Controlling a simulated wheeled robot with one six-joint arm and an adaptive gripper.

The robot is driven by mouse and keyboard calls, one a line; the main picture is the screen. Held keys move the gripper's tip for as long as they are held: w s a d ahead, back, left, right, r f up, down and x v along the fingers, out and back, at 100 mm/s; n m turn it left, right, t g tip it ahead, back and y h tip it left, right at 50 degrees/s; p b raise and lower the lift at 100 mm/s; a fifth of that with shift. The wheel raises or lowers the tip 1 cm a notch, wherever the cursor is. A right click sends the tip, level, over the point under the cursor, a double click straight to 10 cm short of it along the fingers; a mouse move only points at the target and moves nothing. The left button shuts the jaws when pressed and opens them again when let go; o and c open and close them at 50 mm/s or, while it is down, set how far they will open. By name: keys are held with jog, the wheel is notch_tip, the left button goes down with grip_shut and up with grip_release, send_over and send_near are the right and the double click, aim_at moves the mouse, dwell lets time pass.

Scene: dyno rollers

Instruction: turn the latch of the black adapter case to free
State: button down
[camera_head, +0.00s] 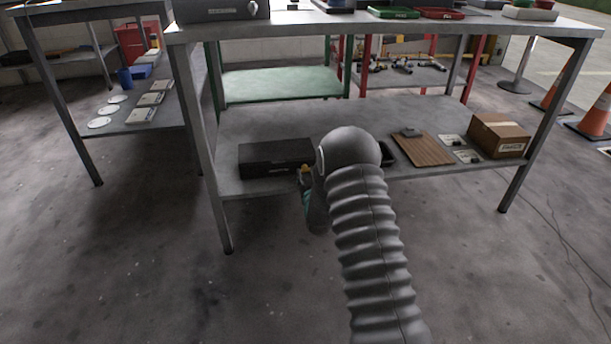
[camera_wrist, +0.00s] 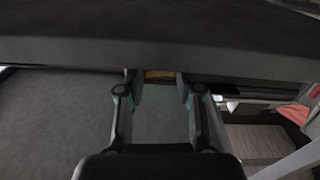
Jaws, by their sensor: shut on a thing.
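The black adapter case (camera_head: 270,158) lies closed on the lower shelf of the middle bench, at the left end. In the wrist view the case (camera_wrist: 160,40) fills the top as a dark band. A small yellow-brown latch (camera_wrist: 159,74) shows at its lower edge. My gripper (camera_head: 306,180) is at the case's right front corner, partly hidden by my arm. In the wrist view my gripper (camera_wrist: 158,84) has its two fingertips on either side of the latch, shut on it. The latch's exact turn angle is too small to tell.
A dark tray (camera_head: 388,153) is partly behind my arm. The upper bench top (camera_head: 330,27) overhangs the case. The floor in front is clear.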

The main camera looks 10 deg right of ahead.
jog(key=shift+m, duration=0.6)
jog(key=c, duration=1)
grip_release()
jog(key=shift+c, duration=0.2)
jog(key=s, duration=1.2)
